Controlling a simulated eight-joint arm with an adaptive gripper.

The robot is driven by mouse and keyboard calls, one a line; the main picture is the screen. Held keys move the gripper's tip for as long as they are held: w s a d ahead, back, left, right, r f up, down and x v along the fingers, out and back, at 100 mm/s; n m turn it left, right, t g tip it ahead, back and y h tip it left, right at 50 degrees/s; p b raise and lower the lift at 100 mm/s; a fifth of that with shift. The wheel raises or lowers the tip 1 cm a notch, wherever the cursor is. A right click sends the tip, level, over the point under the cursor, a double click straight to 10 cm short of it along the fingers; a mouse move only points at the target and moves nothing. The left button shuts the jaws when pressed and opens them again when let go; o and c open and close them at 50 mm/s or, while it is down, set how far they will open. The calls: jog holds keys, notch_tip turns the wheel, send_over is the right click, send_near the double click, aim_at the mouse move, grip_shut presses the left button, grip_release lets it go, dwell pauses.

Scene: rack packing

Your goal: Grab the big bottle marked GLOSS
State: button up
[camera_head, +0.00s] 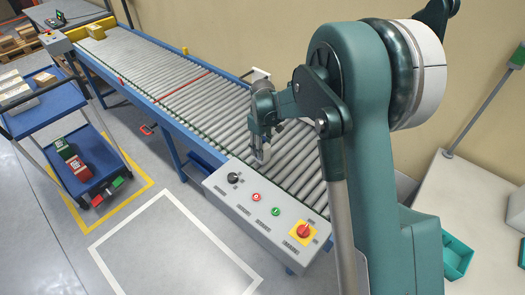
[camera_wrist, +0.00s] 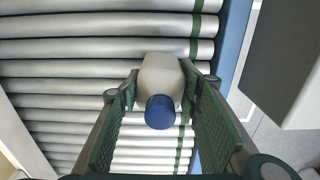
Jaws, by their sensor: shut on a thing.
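A white bottle (camera_wrist: 161,76) with a blue cap (camera_wrist: 160,112) sits between the green finger pads of my gripper (camera_wrist: 161,82) in the wrist view. The gripper is shut on it, and the cap points toward the camera. No marking shows on the visible side of the bottle, so I cannot read GLOSS on it. In the head view my gripper (camera_head: 260,150) is over the near end of the roller conveyor, just behind the control panel. The bottle is mostly hidden there.
The grey control panel (camera_head: 262,212) has several buttons. A blue cart (camera_head: 50,105) with boxes stands at left. A teal bin (camera_head: 456,258) is at lower right.

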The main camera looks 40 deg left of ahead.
jog(key=shift+r+p, duration=0.7)
jog(key=shift+r, duration=3.7)
